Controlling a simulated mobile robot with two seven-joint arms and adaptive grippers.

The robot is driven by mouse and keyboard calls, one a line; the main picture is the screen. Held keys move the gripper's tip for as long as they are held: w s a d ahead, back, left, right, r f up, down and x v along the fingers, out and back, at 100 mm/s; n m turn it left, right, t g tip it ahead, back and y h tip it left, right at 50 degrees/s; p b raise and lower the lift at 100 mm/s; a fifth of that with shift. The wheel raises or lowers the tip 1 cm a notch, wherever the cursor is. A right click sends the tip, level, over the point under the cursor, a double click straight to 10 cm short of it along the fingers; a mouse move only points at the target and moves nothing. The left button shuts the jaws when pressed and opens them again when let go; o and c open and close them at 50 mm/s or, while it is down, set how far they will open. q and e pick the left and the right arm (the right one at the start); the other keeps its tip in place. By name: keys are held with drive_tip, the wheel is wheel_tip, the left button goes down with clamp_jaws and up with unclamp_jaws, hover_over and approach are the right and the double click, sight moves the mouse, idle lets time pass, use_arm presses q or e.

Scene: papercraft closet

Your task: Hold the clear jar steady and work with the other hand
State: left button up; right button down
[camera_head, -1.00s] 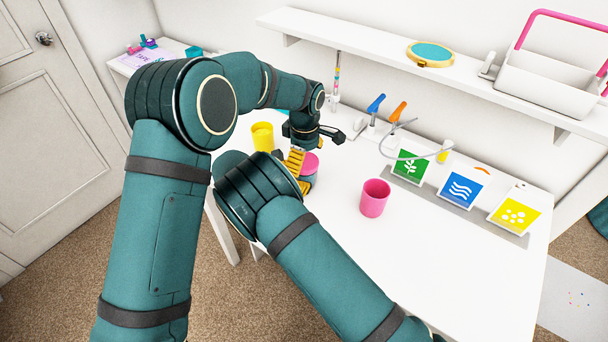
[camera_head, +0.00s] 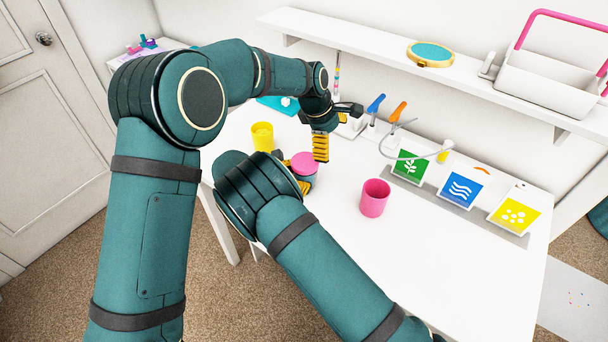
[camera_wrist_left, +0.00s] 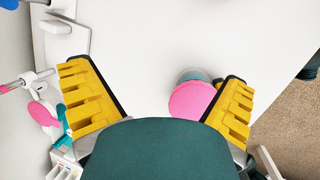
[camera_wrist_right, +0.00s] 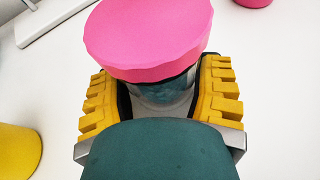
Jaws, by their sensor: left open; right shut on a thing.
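The clear jar (camera_head: 304,178) stands on the white table, with a round pink lid (camera_head: 304,161) on top. My right gripper (camera_wrist_right: 160,85) is shut around the jar's body below the lid; in the head view my own forearm hides most of it. The lid (camera_wrist_right: 150,35) looks seated on the jar, but I cannot tell whether it is tight. My left gripper (camera_head: 320,147) is open and empty, fingers pointing down, beyond and to the right of the lid. In the left wrist view the lid (camera_wrist_left: 192,101) shows near the right finger, apart from it.
A yellow cup (camera_head: 262,138) stands left of the jar and a pink cup (camera_head: 375,198) right of it. Green, blue and yellow picture cards (camera_head: 462,190) stand at the back right. A shelf (camera_head: 390,52) overhangs the back. The table's front right is clear.

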use_arm(q)
drive_tip(key=w+d+r+n+t+h, duration=0.4)
drive_tip(key=w+d+r+t+h, duration=0.1)
drive_tip(key=w+d+r, duration=0.2)
drive_tip(key=w+a+r+n+t+y, duration=0.3)
drive_tip(key=w+a+n+t+y, duration=0.25)
drive_tip(key=n, duration=0.45)
drive_tip(key=s+a+f+n+g+y, duration=0.3)
drive_tip(key=a+f+n+g, duration=0.15)
drive_tip(key=a+n, duration=0.2)
drive_tip(key=s+f+g, duration=0.1)
drive_tip(key=s+g, duration=0.1)
drive_tip(key=s, duration=0.2)
drive_tip(key=s+a+f+g, duration=0.1)
drive_tip(key=s+g, duration=0.1)
drive_tip(key=s, duration=0.1)
drive_tip(key=s+g, duration=0.3)
drive_tip(key=s, duration=0.1)
drive_tip(key=shift+s+a+f, duration=0.35)
drive_tip(key=shift+f, duration=0.05)
